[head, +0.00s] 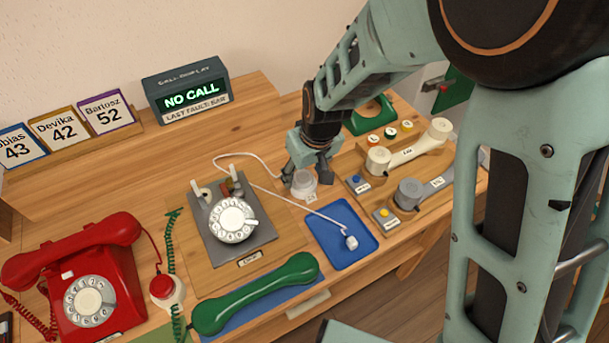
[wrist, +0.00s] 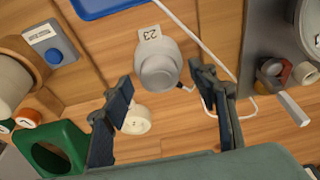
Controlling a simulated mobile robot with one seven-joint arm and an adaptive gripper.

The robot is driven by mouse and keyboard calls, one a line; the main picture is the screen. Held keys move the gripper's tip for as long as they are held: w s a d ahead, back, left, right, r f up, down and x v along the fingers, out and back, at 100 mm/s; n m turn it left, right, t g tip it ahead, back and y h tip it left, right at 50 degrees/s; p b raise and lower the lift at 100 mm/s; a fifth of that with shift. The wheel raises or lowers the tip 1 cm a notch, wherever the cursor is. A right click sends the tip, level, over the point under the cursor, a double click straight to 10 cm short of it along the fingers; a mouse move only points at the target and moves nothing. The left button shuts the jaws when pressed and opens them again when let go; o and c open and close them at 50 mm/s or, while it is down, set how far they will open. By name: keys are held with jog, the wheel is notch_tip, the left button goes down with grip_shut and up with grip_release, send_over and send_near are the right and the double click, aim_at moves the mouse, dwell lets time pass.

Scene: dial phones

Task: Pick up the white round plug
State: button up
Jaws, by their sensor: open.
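A white cubic plug (head: 351,242) lies on a blue mat (head: 325,255), its cord crossing the desk. The grey dial set (head: 212,245) stands left of my gripper. Cream and grey handsets (head: 415,150) (head: 440,184) and a green holder (head: 371,118) stand right.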

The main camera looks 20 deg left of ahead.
jog(key=c, duration=1.2)
jog(key=shift+r, duration=0.1)
